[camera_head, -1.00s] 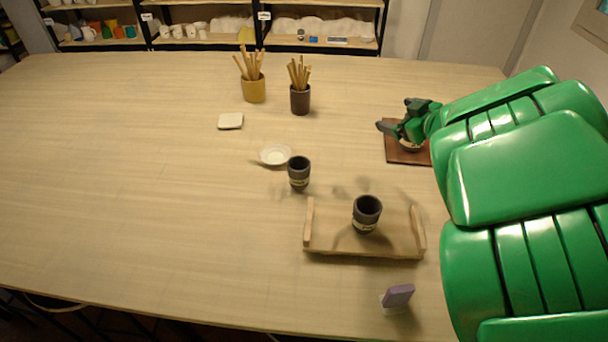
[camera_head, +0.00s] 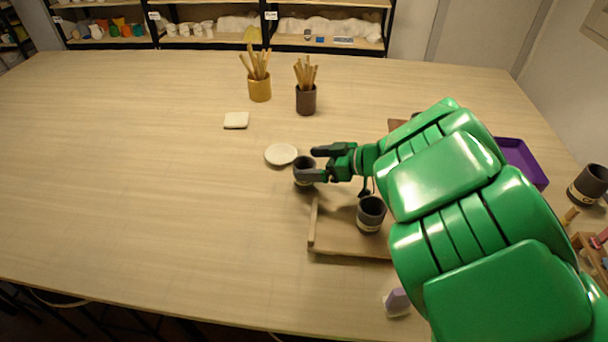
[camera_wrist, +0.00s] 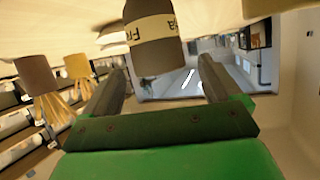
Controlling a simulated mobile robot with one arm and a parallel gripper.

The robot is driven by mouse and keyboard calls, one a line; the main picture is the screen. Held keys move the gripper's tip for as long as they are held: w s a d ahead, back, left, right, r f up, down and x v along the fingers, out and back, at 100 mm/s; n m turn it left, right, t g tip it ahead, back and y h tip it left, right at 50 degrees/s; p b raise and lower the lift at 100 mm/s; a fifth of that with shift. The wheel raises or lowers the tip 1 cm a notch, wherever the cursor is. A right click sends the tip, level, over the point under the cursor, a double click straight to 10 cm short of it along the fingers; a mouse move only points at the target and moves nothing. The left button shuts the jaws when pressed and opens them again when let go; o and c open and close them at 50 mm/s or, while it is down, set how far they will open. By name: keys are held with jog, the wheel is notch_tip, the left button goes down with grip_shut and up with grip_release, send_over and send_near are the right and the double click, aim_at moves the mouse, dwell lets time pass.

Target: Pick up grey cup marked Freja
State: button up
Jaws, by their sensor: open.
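The dark grey cup (camera_head: 303,163) stands upright on the table, left of the tray and just in front of the white saucer. In the wrist view the cup shows between the two spread fingertips (camera_wrist: 160,80). I cannot tell whether either finger touches it.
A similar cup (camera_head: 370,214) stands on a wooden tray (camera_head: 335,241), close under my arm. The saucer (camera_head: 281,155) is just behind the grey cup. Two tool pots, yellow (camera_head: 260,89) and dark (camera_head: 306,101), stand farther back. A lavender object (camera_head: 397,302) is near the front edge. The left is clear.

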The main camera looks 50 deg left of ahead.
aim_at(295, 164)
jog(key=x, duration=0.4)
jog(key=shift+s+a+f, duration=0.15)
jog(key=shift+a+f, duration=0.1)
jog(key=shift+a, duration=0.05)
jog(key=c, duration=1.2)
jog(key=shift+o, duration=0.2)
jog(key=shift+r, duration=0.1)
